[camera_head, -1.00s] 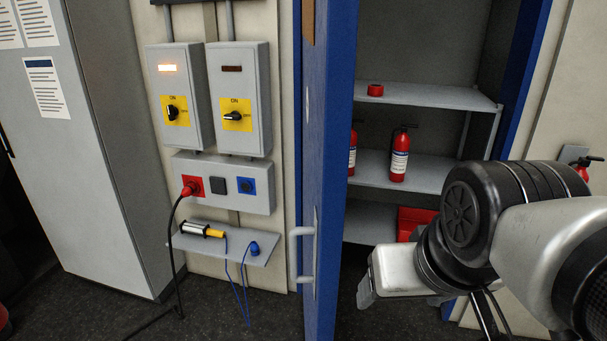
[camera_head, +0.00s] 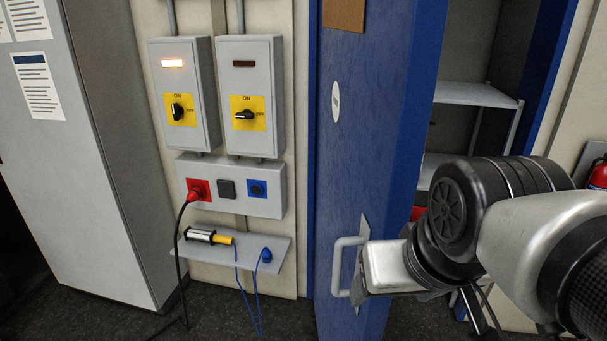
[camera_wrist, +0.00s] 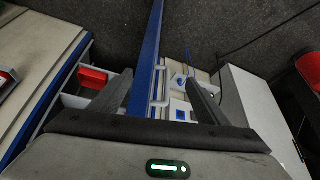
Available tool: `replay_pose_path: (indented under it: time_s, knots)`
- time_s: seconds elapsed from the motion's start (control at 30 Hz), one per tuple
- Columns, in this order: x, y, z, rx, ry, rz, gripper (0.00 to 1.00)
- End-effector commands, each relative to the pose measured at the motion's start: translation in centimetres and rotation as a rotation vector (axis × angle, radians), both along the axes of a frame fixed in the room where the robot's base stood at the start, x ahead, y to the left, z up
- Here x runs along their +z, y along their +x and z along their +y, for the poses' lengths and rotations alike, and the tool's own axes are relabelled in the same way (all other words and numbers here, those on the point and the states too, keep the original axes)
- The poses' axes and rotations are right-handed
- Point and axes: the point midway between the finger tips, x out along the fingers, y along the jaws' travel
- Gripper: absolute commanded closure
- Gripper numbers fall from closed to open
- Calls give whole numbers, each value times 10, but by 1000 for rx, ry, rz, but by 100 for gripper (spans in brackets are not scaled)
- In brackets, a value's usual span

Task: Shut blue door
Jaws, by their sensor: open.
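The blue door (camera_head: 375,130) stands partly open in front of a shelved cabinet, and its outer face shows in the head view. A light grey handle (camera_head: 338,268) is on that face, low down. In the wrist view the open fingers of my gripper (camera_wrist: 160,85) are spread on either side of the door's edge (camera_wrist: 146,62) and the handle (camera_wrist: 161,88). I cannot tell whether they touch the door.
Left of the door are two grey switch boxes (camera_head: 250,85), a socket panel (camera_head: 230,205) and a small shelf (camera_head: 278,250) with a blue cable. A grey cabinet (camera_head: 85,170) stands at far left. A fire extinguisher (camera_head: 597,174) hangs at right. A red box (camera_wrist: 93,77) sits inside the cabinet.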

Motion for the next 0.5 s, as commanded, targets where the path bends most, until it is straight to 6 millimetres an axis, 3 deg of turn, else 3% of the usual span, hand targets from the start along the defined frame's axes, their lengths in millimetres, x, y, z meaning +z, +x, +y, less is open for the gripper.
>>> replay_pose_path:
  time_s: [0.03, 0.17, 0.37, 0.5]
  knots:
    - [-5, 1, 1, 0, -6, 8, 41]
    - [-37, 14, 6, -15, -64, 76, 62]
    - [-101, 61, 35, -87, -269, 155, 96]
    - [-129, 96, 67, -136, -381, 114, 100]
